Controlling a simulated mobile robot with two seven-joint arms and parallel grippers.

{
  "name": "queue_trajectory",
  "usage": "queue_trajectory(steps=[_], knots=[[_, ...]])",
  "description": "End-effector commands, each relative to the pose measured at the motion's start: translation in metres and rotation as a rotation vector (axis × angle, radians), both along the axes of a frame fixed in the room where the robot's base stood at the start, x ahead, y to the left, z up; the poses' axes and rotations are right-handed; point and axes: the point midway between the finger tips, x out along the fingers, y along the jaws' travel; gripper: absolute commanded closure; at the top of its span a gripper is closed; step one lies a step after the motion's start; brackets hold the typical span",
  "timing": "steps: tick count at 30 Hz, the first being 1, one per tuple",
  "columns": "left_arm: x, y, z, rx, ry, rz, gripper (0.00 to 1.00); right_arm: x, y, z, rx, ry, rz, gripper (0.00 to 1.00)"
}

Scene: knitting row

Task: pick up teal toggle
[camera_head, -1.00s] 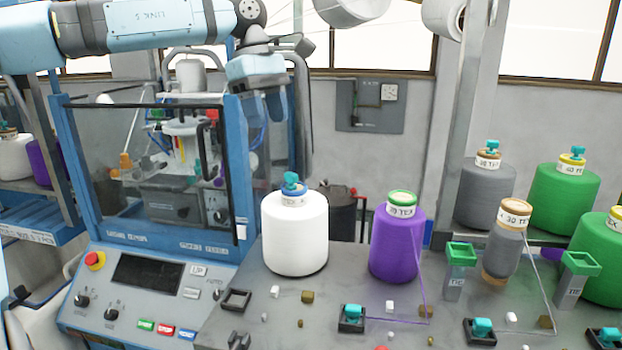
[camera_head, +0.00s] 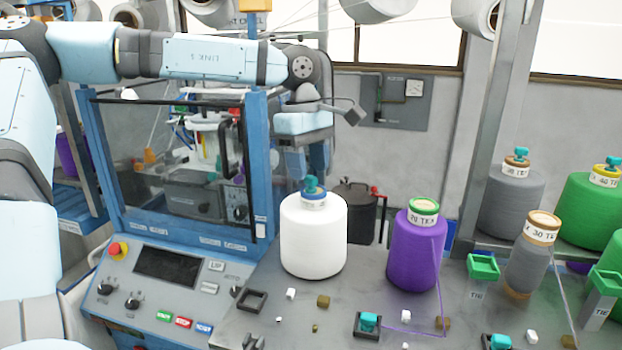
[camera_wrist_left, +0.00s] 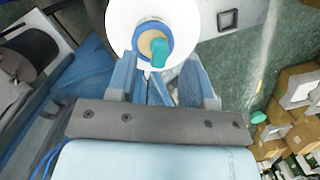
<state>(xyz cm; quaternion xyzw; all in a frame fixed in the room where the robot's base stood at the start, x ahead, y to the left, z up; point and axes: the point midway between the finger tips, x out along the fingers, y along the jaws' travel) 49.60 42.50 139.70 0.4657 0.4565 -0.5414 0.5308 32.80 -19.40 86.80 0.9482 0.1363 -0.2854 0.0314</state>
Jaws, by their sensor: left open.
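A teal toggle (camera_head: 311,185) sits on top of the white yarn cone (camera_head: 313,240), above its blue-rimmed label collar. My left gripper (camera_head: 306,174) is open, pointing down, with its fingertips just above or around the toggle's height. In the left wrist view the toggle (camera_wrist_left: 159,50) shows between and slightly beyond the two blue fingers of the gripper (camera_wrist_left: 160,68), with space on both sides. I cannot tell whether either finger touches it. Other teal toggles sit on the grey cone (camera_head: 521,153) and in a black holder (camera_head: 369,321). My right gripper is not in view.
The purple cone (camera_head: 415,255) stands right of the white one. The blue-framed machine (camera_head: 255,165) stands close at left, with its control panel (camera_head: 165,268) in front. Small cubes and black square holders (camera_head: 252,300) lie on the grey table. A thread runs beside the purple cone.

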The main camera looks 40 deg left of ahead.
Motion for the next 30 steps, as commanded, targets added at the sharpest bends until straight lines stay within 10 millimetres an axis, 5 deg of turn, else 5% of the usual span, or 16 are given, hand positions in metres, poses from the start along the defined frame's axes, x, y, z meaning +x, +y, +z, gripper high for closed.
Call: queue_trajectory(steps=[6, 14, 20, 30], knots=[[0.001, -0.005, -0.024, 0.000, 0.001, 0.001, 0.53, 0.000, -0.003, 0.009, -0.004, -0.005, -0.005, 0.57], [0.000, -0.005, -0.028, 0.000, 0.000, 0.001, 0.53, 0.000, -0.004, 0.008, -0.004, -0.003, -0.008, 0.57], [0.001, -0.005, -0.027, 0.000, 0.000, 0.001, 0.97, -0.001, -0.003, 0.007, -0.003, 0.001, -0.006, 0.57], [0.001, -0.005, -0.028, 0.000, 0.000, 0.001, 0.98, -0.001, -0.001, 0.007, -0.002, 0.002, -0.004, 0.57]])
